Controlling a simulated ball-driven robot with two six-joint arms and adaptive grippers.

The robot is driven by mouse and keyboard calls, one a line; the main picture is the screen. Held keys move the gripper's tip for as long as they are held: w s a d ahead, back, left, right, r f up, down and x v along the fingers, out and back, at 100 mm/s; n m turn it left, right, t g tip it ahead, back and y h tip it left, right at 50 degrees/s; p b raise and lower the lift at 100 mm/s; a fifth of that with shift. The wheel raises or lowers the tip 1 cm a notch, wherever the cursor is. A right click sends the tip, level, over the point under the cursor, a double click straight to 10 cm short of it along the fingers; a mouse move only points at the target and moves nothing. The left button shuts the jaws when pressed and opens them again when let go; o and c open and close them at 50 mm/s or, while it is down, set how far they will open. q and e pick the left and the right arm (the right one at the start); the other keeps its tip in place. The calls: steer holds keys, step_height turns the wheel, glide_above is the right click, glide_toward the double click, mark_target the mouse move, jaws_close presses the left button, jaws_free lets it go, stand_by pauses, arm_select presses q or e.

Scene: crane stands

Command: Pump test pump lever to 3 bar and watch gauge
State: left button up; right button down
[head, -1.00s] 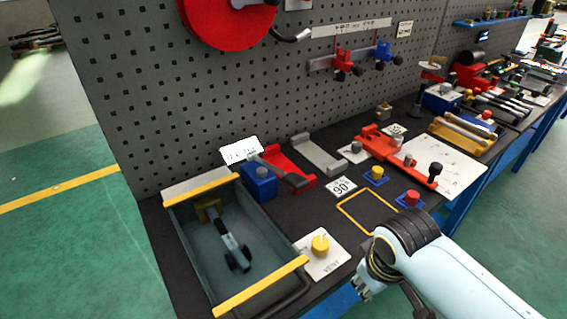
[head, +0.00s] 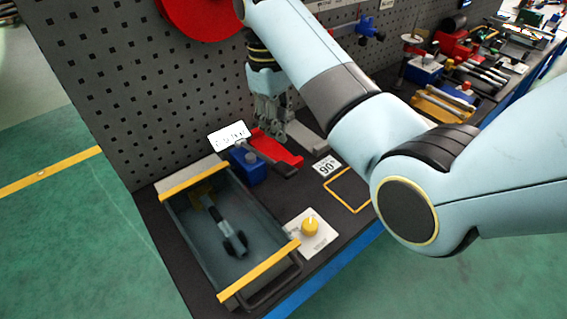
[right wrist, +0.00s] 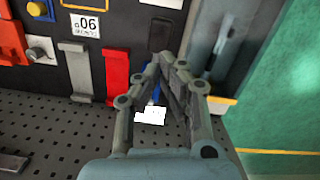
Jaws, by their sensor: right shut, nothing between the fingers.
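The test pump appears to be the blue block (head: 247,167) on the dark bench, with a grey lever (head: 277,165) lying low from its top toward the right. A white card (head: 229,136) with unreadable small print stands behind it. My right gripper (head: 273,139) is shut and empty, pointing down above and beyond the lever, near the red bracket (head: 268,146). In the right wrist view, the shut fingers (right wrist: 166,60) cover much of the blue block, and the dark lever end (right wrist: 159,36) shows beyond them. I cannot make out a gauge dial. My left gripper is not in view.
A grey tray (head: 172,218) with yellow-edged ends holds a dark tool, left of the pump. A yellow knob (head: 310,226) sits on a white plate in front. A grey bracket (head: 308,135) lies right of the red one. The pegboard (head: 110,90) rises close behind.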

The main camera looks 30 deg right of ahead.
mark_target(282, 166)
stand_by(0.3)
steer(key=shift+s+d+f, duration=0.1)
steer(key=shift+s+f, duration=0.1)
steer(key=shift+f, duration=1.55)
steer(key=shift+s+d+f, duration=0.1)
steer(key=shift+s+f, duration=0.1)
steer(key=shift+f, duration=1.55)
steer(key=shift+f, duration=0.1)
